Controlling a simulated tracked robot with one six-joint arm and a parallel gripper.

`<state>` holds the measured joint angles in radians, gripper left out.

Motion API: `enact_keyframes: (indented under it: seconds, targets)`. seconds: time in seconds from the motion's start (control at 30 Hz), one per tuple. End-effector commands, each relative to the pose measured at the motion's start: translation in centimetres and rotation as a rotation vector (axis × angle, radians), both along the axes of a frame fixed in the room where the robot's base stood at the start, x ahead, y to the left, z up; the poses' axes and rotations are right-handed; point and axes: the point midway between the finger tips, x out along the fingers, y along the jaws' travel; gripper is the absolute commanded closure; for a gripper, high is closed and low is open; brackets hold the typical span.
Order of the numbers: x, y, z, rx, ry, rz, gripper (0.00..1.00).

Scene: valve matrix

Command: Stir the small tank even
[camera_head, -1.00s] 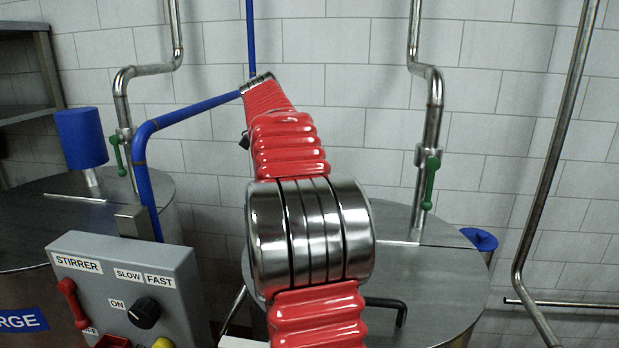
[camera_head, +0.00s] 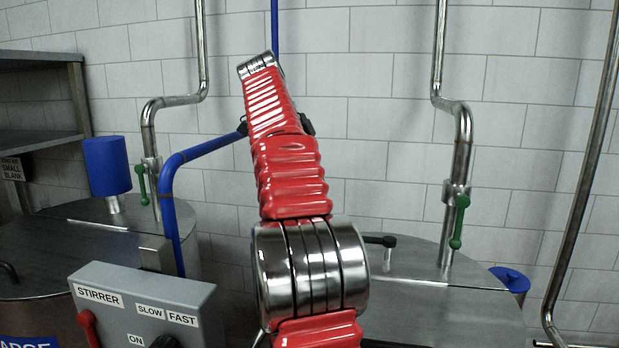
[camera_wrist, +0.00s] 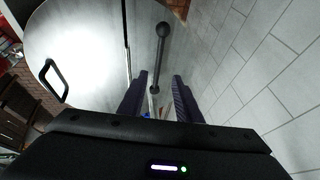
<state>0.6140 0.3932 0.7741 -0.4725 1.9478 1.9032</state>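In the head view the right tank's grey metal lid (camera_head: 440,280) is partly behind my red arm. A dark rod with a ball end (camera_head: 388,241) sticks out beside the arm. In the wrist view a dark rod with a ball knob (camera_wrist: 163,30) stands beyond my gripper (camera_wrist: 160,85), in line with the gap between its fingers. The fingers are apart, and I see no grip on the rod. A round lid (camera_wrist: 85,45) with a black handle (camera_wrist: 50,82) lies to the left. A grey stirrer box (camera_head: 140,310) has SLOW, FAST and ON labels. Its lower part is cut off.
A second tank (camera_head: 60,250) with a blue motor (camera_head: 108,165) stands at left, partly labelled "ARGE". Pipes with green valve levers (camera_head: 459,222) rise behind both tanks. A blue pipe (camera_head: 190,155) runs behind my arm. A tiled wall closes the back.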

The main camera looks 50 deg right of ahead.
Motion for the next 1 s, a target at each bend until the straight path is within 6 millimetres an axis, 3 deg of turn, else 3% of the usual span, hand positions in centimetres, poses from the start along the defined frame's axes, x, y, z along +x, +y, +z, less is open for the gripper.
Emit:
enact_keyframes:
  seconds: [0.3, 1.0]
  targets:
    - [0.5, 0.9, 1.6, 0.001, -0.001, 0.008, 0.69]
    - [0.7, 1.1, 1.6, 0.001, 0.0, 0.012, 0.69]
